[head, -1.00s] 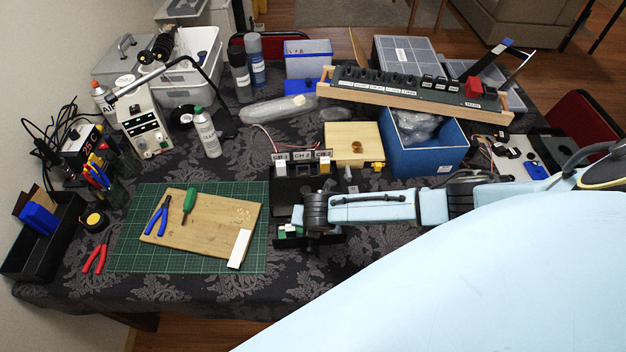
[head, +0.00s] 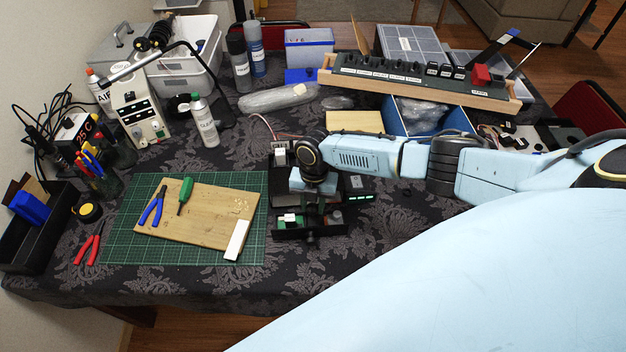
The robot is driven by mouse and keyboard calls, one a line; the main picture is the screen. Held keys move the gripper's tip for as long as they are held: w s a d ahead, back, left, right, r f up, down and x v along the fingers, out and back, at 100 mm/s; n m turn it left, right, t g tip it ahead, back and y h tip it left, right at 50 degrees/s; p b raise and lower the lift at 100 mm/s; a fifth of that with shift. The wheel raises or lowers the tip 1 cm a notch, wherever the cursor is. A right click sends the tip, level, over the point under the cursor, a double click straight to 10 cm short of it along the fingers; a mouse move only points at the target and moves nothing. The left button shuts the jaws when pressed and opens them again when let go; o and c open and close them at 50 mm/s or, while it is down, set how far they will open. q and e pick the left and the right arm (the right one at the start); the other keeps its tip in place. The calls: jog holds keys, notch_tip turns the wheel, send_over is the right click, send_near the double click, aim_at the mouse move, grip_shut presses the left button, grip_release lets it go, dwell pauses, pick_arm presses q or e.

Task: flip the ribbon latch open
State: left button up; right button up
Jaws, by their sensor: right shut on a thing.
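A dark panel unit (head: 277,190) stands on the table right of the green cutting mat. A small green and white part (head: 291,219) shows at its front, and a row of lit green marks (head: 360,197) shows at its right. My right arm comes in from the right, above the unit. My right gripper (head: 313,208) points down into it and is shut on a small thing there. The wrist hides much of the unit. I cannot make out the ribbon latch itself or whether it is open. My left gripper is not in view.
A wooden board (head: 205,225) with blue-handled pliers and a green screwdriver lies on the cutting mat (head: 130,250). A blue bin (head: 395,118) and a long switch panel (head: 420,85) stand behind my right arm. Patterned cloth is clear in front of the unit.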

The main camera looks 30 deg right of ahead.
dwell(0.4)
jog(key=o, duration=1)
jog(key=shift+r, duration=0.1)
jog(key=r, duration=0.4)
jog(key=w+d+r, duration=0.1)
jog(key=r, duration=0.8)
jog(key=shift+w+d+p, duration=0.2)
jog(key=shift+w+p, duration=0.1)
jog(key=shift+w, duration=0.05)
